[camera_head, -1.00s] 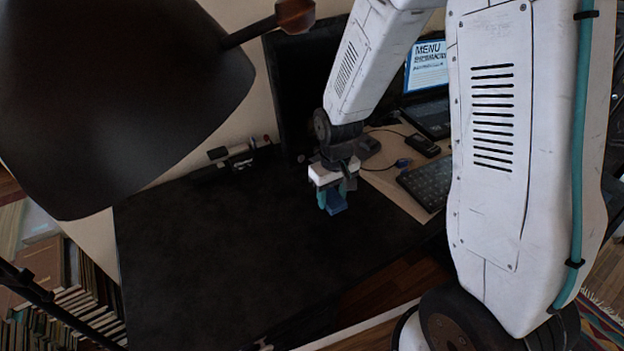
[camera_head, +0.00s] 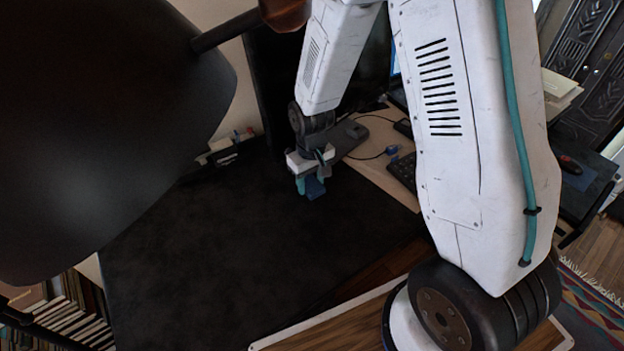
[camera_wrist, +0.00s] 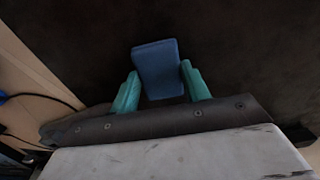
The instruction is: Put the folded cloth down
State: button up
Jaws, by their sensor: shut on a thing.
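The folded cloth (camera_wrist: 157,68) is a small blue block-like bundle between the two teal fingers in the wrist view. In the head view the cloth (camera_head: 316,188) shows at the lower tip of my gripper (camera_head: 310,184). My gripper, also in the wrist view (camera_wrist: 160,88), is shut on the cloth and points down over the dark desk top (camera_head: 220,240). I cannot tell whether the cloth touches the desk. Part of the cloth is hidden by the fingers.
A large dark lamp shade (camera_head: 100,130) fills the left of the head view. A keyboard (camera_head: 403,172) and cables lie right of my gripper, with a dark monitor (camera_head: 268,85) behind. Books (camera_head: 70,318) stand lower left. The desk's middle and front are bare.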

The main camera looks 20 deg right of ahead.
aim_at(312, 184)
jog(key=shift+f, duration=0.1)
jog(key=o, duration=0.9)
jog(key=shift+d, duration=0.1)
notch_tip(312, 184, up, 12)
jog(key=s+d+r+m, duration=0.1)
jog(key=s+d+r, duration=0.1)
jog(key=s+r, duration=1)
jog(key=shift+m+t, duration=0.6)
jog(key=shift+m, duration=0.1)
jog(key=s+r, duration=0.2)
jog(key=s, duration=0.2)
jog(key=s+r, duration=0.2)
jog(key=s, duration=0.2)
jog(key=s+d+r, duration=0.1)
jog(key=s+r, duration=0.1)
jog(key=s, duration=0.3)
jog(key=shift+r, duration=0.25)
jog(key=shift+o, duration=0.4)
